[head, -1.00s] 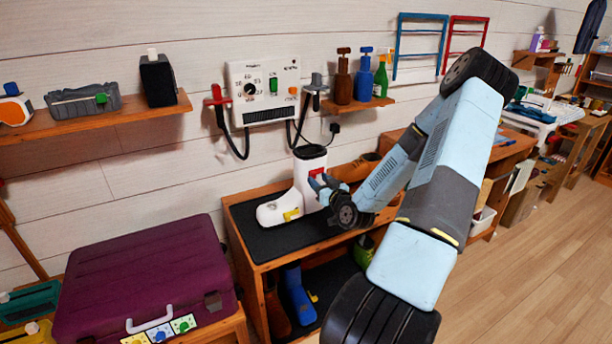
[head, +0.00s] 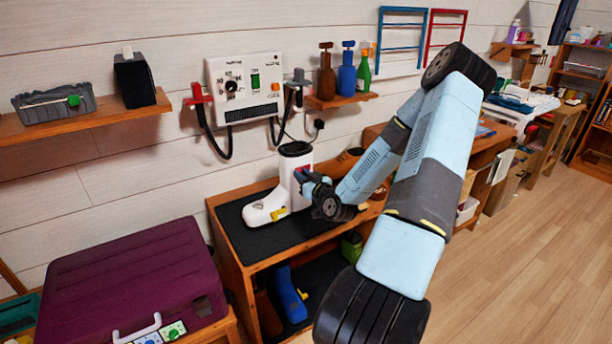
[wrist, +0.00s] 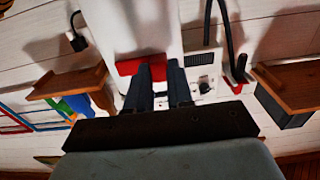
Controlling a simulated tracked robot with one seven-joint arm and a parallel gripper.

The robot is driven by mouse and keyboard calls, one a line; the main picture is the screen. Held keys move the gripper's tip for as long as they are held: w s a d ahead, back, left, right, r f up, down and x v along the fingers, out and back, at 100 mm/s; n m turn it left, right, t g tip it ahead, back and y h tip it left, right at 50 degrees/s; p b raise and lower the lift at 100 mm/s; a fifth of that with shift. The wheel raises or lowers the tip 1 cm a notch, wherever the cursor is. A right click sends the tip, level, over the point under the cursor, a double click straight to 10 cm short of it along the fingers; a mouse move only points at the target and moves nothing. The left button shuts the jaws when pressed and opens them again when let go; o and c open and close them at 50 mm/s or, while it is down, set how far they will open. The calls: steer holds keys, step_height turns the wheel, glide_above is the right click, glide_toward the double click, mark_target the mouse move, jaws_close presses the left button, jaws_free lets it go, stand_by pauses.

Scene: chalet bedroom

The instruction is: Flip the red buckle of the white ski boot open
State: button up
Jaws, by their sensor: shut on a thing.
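The white ski boot (head: 268,207) stands upright on the black mat (head: 240,235) of a wooden bench, toe to the left. A yellow buckle (head: 279,213) sits low on it. The red buckle (wrist: 127,68) is on the boot's shaft (wrist: 150,25), in front of the fingertips in the wrist view; in the head view it is mostly hidden by my gripper. My gripper (head: 305,180) is at the shaft's right side, and its two fingers (wrist: 161,75) are shut on the red buckle. How far the buckle is tilted is hard to tell.
A white control box (head: 243,88) with hanging black hoses is on the wall behind. A shelf of bottles (head: 340,100) is to its right. A purple suitcase (head: 130,275) lies at the left. A blue boot (head: 290,295) is on the lower shelf. The floor at the right is clear.

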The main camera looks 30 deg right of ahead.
jaws_close()
steer(key=shift+s, duration=0.1)
steer(key=shift+s+n+y, duration=0.1)
steer(key=shift+n+y, duration=0.3)
steer(key=shift+y, duration=0.2)
